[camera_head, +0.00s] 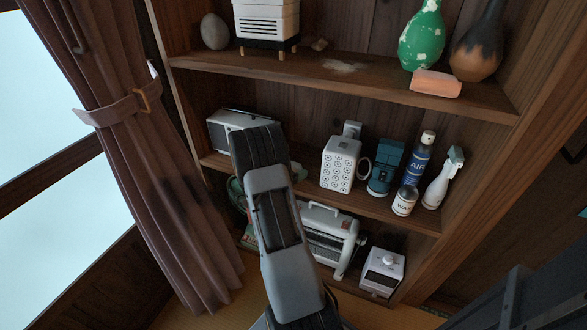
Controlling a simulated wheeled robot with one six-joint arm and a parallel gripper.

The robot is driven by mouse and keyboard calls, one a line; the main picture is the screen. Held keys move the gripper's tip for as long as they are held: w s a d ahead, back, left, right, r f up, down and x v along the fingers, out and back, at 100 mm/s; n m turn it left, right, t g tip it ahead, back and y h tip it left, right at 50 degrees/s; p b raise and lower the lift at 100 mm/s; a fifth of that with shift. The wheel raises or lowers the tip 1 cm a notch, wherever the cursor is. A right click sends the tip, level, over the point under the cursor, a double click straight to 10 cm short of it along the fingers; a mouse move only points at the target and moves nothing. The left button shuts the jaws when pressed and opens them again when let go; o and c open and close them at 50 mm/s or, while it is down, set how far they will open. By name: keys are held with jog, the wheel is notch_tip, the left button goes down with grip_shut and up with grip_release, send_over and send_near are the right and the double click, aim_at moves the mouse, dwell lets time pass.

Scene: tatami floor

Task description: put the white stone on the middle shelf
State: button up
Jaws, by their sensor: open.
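My arm rises from the bottom centre in front of the shelves and covers part of the middle and lower shelves. I cannot make out my gripper's fingers; only arm links show.
The middle shelf holds a silver radio (226,122), a white patterned box (341,163), a teal device (385,168), a can (404,200) and spray bottles (440,180). A green vase (421,36) stands on the upper shelf. A curtain (165,190) hangs at left.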

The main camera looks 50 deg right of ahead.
jog(key=w+a+r+n+t+y+p, duration=0.1)
jog(key=w+a+r+n+t+y, duration=0.25)
jog(key=a, duration=0.65)
jog(key=w+a+r+n+t+y+p, duration=0.1)
jog(key=w+a+r+n+t+y, duration=0.3)
jog(key=a, duration=0.5)
jog(key=w+a+r+n+t+y+p, duration=0.1)
jog(key=w+a+r+n+t+y, duration=0.2)
jog(key=w+a+r+t, duration=0.5)
jog(key=s+a+n+g+y, duration=0.5)
jog(key=s+a+n+y, duration=0.1)
jog(key=s+a, duration=0.7)
jog(key=s+d+f+n+g+h, duration=0.1)
jog(key=s+n+g, duration=0.2)
jog(key=s, duration=1.1)
jog(key=shift+g, duration=1.15)
